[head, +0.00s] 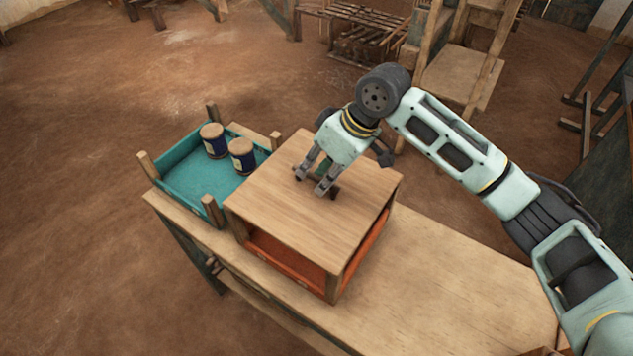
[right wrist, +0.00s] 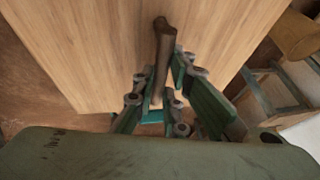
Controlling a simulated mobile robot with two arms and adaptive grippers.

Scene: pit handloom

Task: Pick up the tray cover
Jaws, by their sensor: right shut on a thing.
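The tray cover (head: 300,205) is a flat light-wood panel with a dark handle on top. In the head view it lies over an orange tray (head: 285,258) on the wooden bench. Wooden posts at the corners show beneath the cover. My right gripper (head: 318,186) comes down from above and is shut on the handle. In the right wrist view the brown handle (right wrist: 165,45) runs between the fingers, with the cover's wood grain (right wrist: 90,40) around it. From these frames I cannot tell whether the cover is lifted clear of the posts. My left gripper is not in view.
A teal tray (head: 185,180) with corner posts stands left of the cover, holding two dark-labelled jars (head: 242,157). The bench top (head: 440,275) is bare to the right. A wooden chair (head: 462,75) and loom frames stand behind on the earth floor.

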